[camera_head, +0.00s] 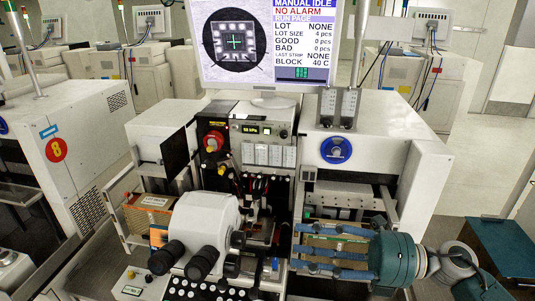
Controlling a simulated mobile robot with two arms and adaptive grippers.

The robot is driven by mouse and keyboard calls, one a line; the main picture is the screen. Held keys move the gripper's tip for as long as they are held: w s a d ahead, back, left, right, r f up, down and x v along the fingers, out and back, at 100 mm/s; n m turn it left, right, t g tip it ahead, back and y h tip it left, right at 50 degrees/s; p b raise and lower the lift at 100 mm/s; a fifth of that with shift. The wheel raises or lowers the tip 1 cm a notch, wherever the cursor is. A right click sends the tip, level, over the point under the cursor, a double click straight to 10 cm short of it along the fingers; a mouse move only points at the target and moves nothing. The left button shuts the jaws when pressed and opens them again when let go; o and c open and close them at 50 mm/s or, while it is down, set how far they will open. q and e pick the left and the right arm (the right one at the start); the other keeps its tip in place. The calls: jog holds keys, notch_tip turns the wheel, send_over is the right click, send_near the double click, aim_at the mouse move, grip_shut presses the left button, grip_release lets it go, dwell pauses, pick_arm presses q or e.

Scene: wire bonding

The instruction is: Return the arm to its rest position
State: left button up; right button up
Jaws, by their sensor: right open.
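My right gripper (300,248) comes in from the lower right, with a teal body and blue fingers pointing left. My left gripper is not in view.
A microscope head (205,225) with black eyepieces stands left of the gripper. A monitor (264,45) reading "MANUAL IDLE" is above. A dark green box (508,250) is at the lower right. Other machines stand behind, with open floor at the right.

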jog(key=w+d+m+t+h, duration=0.45)
jog(key=m+t, duration=0.25)
jog(key=m, duration=0.3)
jog(key=w+d+m+t+h, duration=0.3)
jog(key=w+m+t+h, duration=0.3)
jog(key=m, duration=0.5)
jog(key=s+d+f+m+g+h, duration=0.2)
jog(key=s+d+f+m+h, duration=0.15)
jog(key=f+m, duration=0.3)
jog(key=s+d+f+m+g+h, duration=0.1)
jog(key=s+d+f+m+h, duration=0.15)
jog(key=f+m+h, duration=0.4)
jog(key=s+a+f+m+g+y, duration=0.2)
jog(key=s+f+g, duration=0.4)
jog(key=s+f, duration=0.45)
jog(key=s+a+f+m+g+y, duration=0.1)
jog(key=s+a+f+m+g, duration=0.15)
jog(key=s+f+g, duration=0.75)
jog(key=s+f+n+t+b, duration=0.1)
jog(key=s+f+t+b, duration=0.15)
jog(key=f, duration=1.15)
jog(key=s+f+t+b, duration=0.1)
jog(key=s+f+b, duration=0.15)
jog(key=f, duration=1.15)
jog(key=s+d+f+g+b, duration=0.1)
jog(key=s+d+f+b, duration=0.1)
jog(key=s+f, duration=1.5)
jog(key=shift+d+f, duration=0.4)
jog(key=shift+f, duration=0.45)
